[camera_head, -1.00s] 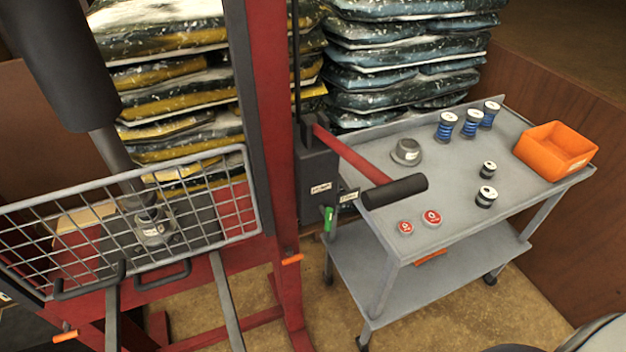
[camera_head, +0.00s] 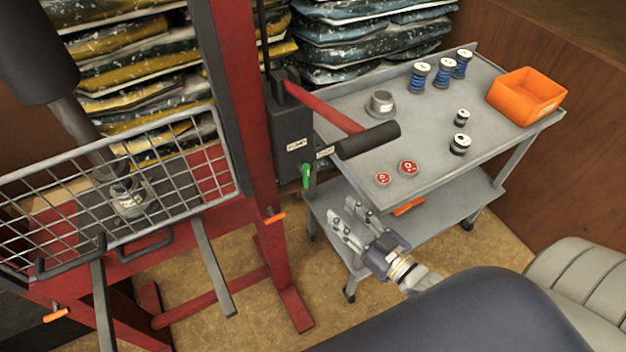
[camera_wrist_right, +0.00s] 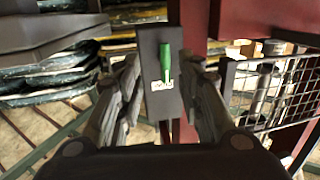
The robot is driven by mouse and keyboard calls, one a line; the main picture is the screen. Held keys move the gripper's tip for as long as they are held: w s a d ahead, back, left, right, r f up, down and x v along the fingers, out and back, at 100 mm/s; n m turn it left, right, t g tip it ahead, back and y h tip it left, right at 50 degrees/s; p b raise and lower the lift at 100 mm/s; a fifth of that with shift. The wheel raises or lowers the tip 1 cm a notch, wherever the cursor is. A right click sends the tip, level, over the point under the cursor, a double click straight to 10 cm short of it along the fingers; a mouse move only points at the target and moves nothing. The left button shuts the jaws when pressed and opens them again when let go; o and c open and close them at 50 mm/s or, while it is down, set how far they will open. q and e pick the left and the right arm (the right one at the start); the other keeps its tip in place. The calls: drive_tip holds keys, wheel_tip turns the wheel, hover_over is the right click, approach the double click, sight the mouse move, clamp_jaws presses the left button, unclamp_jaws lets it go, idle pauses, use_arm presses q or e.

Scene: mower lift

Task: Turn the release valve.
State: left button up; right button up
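The release valve appears as a small green lever (camera_head: 306,175) low on the dark pump box (camera_head: 294,140) fixed to the red frame's post. In the right wrist view the green lever (camera_wrist_right: 166,62) stands upright on the dark box, above a white label. My right gripper (camera_head: 350,216) is below and to the right of the lever in the head view, beside the trolley's lower shelf. Its fingers are apart and empty. In the right wrist view the open fingers (camera_wrist_right: 160,85) frame the lever without visible contact. My left gripper is not in view.
A red pump handle with a black grip (camera_head: 367,139) reaches over the grey trolley (camera_head: 420,150). The trolley holds an orange bin (camera_head: 526,97), blue spools, small cans and red discs. A wire mesh guard (camera_head: 130,190) is on the left. Stacked bags (camera_head: 370,40) stand behind.

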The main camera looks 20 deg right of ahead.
sight(309, 178)
drive_tip(key=shift+t, duration=0.3)
drive_tip(key=w+a+r, duration=0.1)
drive_tip(key=w, duration=0.2)
drive_tip(key=w+a+r+p, duration=0.1)
drive_tip(key=w, duration=0.2)
drive_tip(key=w+a, duration=0.1)
drive_tip(key=w, duration=0.1)
drive_tip(key=shift+w+r+p, duration=0.35)
drive_tip(key=shift+w+r, duration=0.05)
drive_tip(key=shift+x, duration=0.9)
drive_tip(key=shift+f, duration=0.1)
drive_tip(key=shift+c, duration=0.6)
clamp_jaws()
